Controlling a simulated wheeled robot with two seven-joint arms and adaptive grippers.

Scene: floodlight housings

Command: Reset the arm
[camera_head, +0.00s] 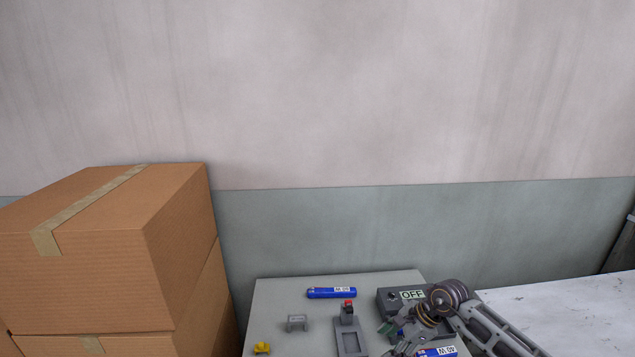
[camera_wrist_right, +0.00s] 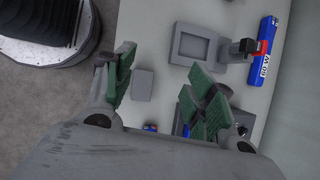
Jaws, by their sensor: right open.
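My right arm comes in from the lower right in the head view. Its gripper (camera_head: 392,333) is over the right part of the grey table (camera_head: 275,295), partly cut off by the bottom edge. In the right wrist view the gripper (camera_wrist_right: 162,85) is open, with its green-padded fingers apart and nothing held between them. A small grey block (camera_wrist_right: 143,85) shows in the gap below the fingers, apart from them. My left gripper is not in view.
On the table are a blue labelled housing (camera_head: 331,293), a grey fixture (camera_head: 350,335) with a red top, a small grey part (camera_head: 297,323), a yellow part (camera_head: 262,348), a grey box marked OFF (camera_head: 388,296) and another blue labelled housing (camera_head: 438,352). Cardboard boxes (camera_head: 180,240) stand left.

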